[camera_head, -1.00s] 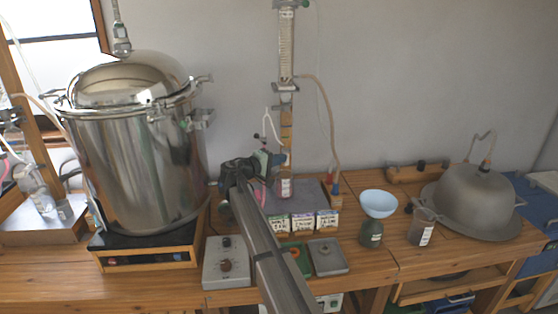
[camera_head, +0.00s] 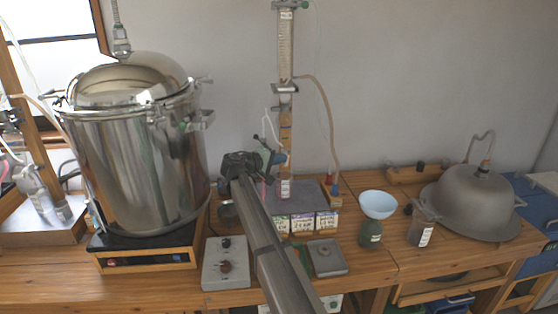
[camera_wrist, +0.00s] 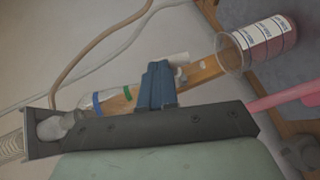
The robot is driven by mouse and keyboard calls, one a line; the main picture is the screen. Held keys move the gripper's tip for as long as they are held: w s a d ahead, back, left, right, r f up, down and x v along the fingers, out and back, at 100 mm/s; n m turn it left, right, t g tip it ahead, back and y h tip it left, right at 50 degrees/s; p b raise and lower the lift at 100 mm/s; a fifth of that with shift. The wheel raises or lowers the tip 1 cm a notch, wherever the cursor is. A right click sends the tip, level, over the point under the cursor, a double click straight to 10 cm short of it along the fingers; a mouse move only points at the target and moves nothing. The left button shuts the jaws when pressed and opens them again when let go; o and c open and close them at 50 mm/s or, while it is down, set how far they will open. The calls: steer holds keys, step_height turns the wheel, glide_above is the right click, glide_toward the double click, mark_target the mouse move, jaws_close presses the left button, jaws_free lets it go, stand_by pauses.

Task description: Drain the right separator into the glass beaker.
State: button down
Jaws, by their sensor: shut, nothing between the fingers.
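The right separator, a tall clear graduated column (camera_head: 285,50), stands upright against the wall in the head view. Its lower tube with green and blue bands (camera_wrist: 112,100) shows in the wrist view. The glass beaker (camera_head: 286,188) stands under the column; in the wrist view this beaker (camera_wrist: 268,38) has white labels and holds pinkish liquid. My gripper (camera_head: 276,158) is just left of the column's lower part, above the beaker's height. In the wrist view, its blue fingers (camera_wrist: 157,85) are together and empty in front of the lower tube. The drain valve's setting cannot be told.
A large steel pot (camera_head: 140,160) stands at left. Labelled boxes (camera_head: 303,223), a grey scale (camera_head: 327,258) and a control box (camera_head: 226,264) are in front. A blue funnel on a jar (camera_head: 377,205), a labelled jug (camera_head: 421,233) and a metal dome (camera_head: 475,200) stand at right.

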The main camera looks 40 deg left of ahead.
steer(key=w+d+m+g+y, duration=0.1)
steer(key=g+y, duration=0.1)
steer(key=g, duration=0.1)
steer(key=w+d+m+g+y, duration=0.1)
steer(key=m+g+y, duration=0.1)
steer(key=g, duration=0.1)
steer(key=w+d+r+m+g+y, duration=0.1)
steer(key=g+y, duration=0.1)
steer(key=g, duration=0.1)
steer(key=shift+m+g+y, duration=0.3)
steer(key=shift+m, duration=0.1)
stand_by(0.4)
steer(key=shift+w, duration=0.1)
steer(key=shift+r, duration=0.15)
stand_by(0.6)
steer(key=shift+r, duration=0.65)
